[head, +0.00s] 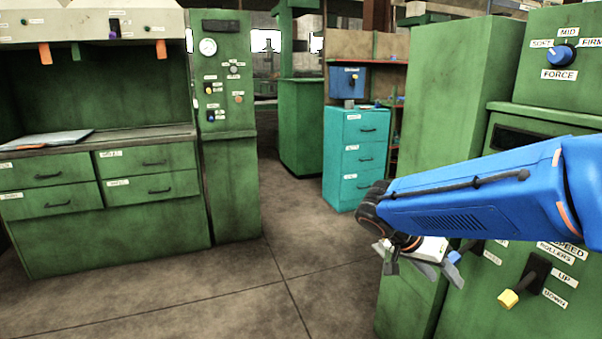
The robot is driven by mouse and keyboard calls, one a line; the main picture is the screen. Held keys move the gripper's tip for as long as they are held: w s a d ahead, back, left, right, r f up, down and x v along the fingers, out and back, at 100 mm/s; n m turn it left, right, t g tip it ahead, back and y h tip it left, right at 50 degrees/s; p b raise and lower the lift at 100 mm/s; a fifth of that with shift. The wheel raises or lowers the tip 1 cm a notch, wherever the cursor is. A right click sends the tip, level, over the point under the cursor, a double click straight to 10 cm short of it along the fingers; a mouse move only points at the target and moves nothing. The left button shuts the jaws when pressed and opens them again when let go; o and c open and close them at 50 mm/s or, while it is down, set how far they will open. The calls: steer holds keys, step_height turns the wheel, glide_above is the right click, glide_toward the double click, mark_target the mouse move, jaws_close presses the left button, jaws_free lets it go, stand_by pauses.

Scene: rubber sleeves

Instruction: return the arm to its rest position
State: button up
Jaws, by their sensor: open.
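My arm, blue with a black wrist, reaches in from the right edge in the head view. My gripper (418,268) hangs at the end of the arm, in front of the green machine at the right. Its grey fingers are spread apart and I see nothing between them. Part of the gripper's body is hidden behind the arm and wrist.
The green machine (408,120) close at the right carries a blue force knob (561,56) and a yellow-tipped lever (508,298). A teal drawer cabinet (342,160) stands behind. A green workbench (110,235) is at the left. The middle floor (290,270) is clear.

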steer(key=s+a+f+n+t+y, duration=0.1)
steer(key=s+n+y, duration=0.3)
steer(key=s, duration=0.4)
steer(key=s+a+f+n+t+y, duration=0.1)
steer(key=s+a+n+t+y, duration=0.1)
steer(key=s+n+y, duration=0.2)
steer(key=shift+s+a+n+t, duration=0.4)
steer(key=shift+s+n, duration=0.6)
steer(key=shift+s, duration=1.35)
steer(key=shift+c, duration=0.2)
